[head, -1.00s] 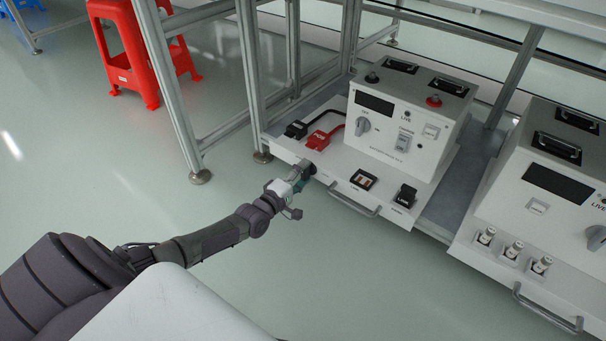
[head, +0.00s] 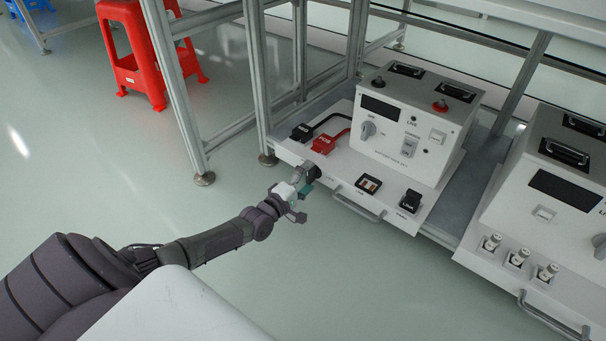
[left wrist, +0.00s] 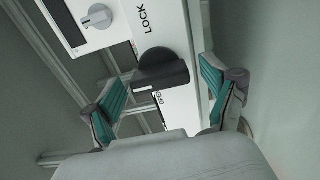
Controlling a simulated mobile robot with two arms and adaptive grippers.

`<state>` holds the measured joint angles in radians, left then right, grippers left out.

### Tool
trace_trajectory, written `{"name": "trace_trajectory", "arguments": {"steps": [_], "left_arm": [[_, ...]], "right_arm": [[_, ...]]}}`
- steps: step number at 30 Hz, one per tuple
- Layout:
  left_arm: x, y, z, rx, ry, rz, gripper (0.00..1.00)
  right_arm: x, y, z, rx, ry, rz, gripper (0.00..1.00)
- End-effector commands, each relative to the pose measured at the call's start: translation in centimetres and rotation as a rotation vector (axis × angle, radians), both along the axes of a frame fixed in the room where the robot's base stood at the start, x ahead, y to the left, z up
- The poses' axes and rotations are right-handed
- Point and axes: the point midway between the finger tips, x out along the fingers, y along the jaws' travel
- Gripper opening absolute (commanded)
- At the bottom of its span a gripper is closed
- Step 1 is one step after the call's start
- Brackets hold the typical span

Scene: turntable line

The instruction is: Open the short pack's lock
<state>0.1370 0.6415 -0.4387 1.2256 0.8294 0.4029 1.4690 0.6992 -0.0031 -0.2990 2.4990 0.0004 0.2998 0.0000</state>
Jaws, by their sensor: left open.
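The short pack (head: 405,135) is a white box unit on a shelf with a white front ledge. Its lock is a black knob (head: 311,172) at the ledge's front left corner. In the left wrist view the knob (left wrist: 160,70) has a bar-shaped handle lying roughly crosswise between the printed words LOCK and OPEN. My left gripper (head: 303,198) is at the knob, open. In the left wrist view its teal-padded fingers (left wrist: 162,88) stand on either side of the knob with gaps. I cannot tell which word the knob points to. My right gripper is not in view.
Black NEG (head: 302,132) and red POS (head: 324,143) plugs sit behind the knob. A window switch (head: 368,184), a black latch (head: 410,201) and a metal handle (head: 357,208) are to its right. A second unit (head: 555,185) stands further right. Frame posts (head: 256,80) rise at left.

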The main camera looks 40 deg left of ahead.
Motion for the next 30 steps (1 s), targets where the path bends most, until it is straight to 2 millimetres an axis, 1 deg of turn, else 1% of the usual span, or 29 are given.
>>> {"name": "trace_trajectory", "arguments": {"steps": [5,15,19,24,30], "left_arm": [[-1.8,0.2,-0.2,-0.001,0.004,0.000,0.85],[-8.4,0.7,-0.2,0.000,0.005,0.000,0.85],[-10.3,0.8,-0.1,-0.001,0.003,0.000,0.85],[-11.7,1.0,0.0,0.000,0.002,0.000,0.85],[-12.0,1.0,0.0,0.000,0.001,0.001,0.85]], "right_arm": [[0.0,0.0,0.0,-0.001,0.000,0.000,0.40],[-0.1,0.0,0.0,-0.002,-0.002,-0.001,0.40],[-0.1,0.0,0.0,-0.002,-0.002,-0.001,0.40],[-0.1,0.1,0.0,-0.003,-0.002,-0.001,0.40],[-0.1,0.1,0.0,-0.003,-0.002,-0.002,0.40]]}}
